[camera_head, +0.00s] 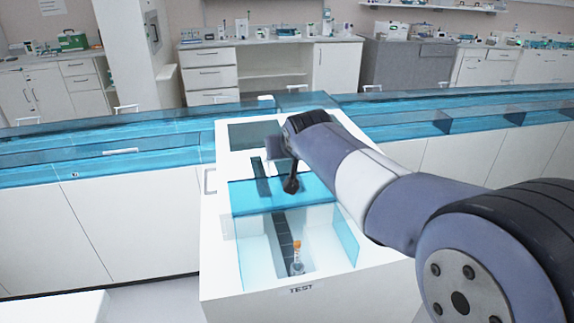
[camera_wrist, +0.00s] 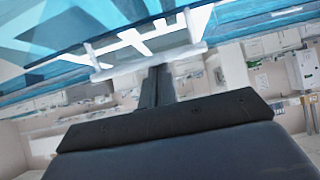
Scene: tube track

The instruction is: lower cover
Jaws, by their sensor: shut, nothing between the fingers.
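The cover (camera_head: 260,192) is a translucent blue panel on the white station marked TEST. It spans the back of the front compartment, and a blue side panel (camera_head: 346,236) stands at the compartment's right. I cannot tell exactly how far the cover is raised. My gripper (camera_head: 291,186) points down in front of the blue panel in the head view and is shut and empty. In the wrist view, my gripper (camera_wrist: 157,78) has its fingers together close to a white bar (camera_wrist: 150,62) along a blue translucent panel (camera_wrist: 100,25). Whether they touch is unclear.
A tube with an orange cap (camera_head: 297,255) stands upright inside the compartment beside a dark strip (camera_head: 284,235). The white station (camera_head: 226,278) joins a long counter with blue covers (camera_head: 110,145). My arm crosses the right side. Cabinets line the back wall.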

